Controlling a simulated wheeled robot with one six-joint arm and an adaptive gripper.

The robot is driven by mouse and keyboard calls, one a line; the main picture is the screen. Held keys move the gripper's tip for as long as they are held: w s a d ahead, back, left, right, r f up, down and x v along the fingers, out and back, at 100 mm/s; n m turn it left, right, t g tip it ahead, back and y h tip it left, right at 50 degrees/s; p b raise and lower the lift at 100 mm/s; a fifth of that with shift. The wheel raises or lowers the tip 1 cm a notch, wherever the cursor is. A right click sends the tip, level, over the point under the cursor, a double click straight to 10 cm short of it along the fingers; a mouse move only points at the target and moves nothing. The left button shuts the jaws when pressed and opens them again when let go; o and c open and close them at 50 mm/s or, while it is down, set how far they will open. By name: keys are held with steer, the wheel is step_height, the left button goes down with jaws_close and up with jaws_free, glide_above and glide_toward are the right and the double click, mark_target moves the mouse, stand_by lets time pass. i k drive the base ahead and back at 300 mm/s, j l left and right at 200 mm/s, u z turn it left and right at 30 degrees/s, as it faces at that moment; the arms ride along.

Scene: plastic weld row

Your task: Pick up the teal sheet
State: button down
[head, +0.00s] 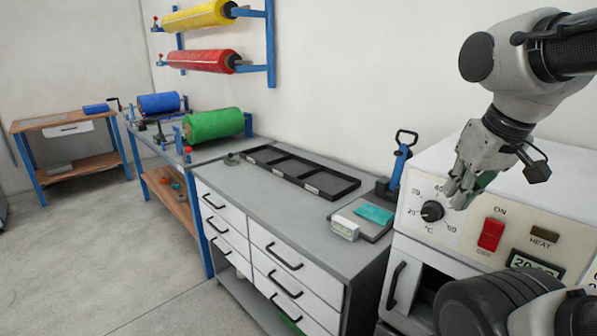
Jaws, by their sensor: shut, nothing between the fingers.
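The teal sheet (375,214) lies flat on a grey plate (350,212) at the right end of the grey cabinet top. My gripper (459,196) is in the upper right of the head view, in front of the white machine and to the right of the sheet. It is shut and empty, apart from the sheet. A small green patch shows beside its fingers; I cannot tell what it is.
A white block (344,227) sits beside the sheet. A blue-handled tool (398,163) stands behind it. A black divided tray (299,174) lies farther left on the cabinet top (262,198). The white machine (408,215) with a dial and red switch borders the right.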

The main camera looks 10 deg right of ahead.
mark_target(377, 215)
steer(key=k, duration=0.3)
steer(key=j+z, duration=0.2)
steer(key=i+j+z, duration=0.35)
steer(key=j, duration=0.3)
steer(key=i+j+z, duration=0.2)
steer(key=j, duration=0.15)
steer(key=j+z, duration=0.2)
steer(key=j, duration=0.2)
steer(key=i+j+z, duration=0.2)
steer(key=j, duration=0.2)
steer(key=k, duration=0.1)
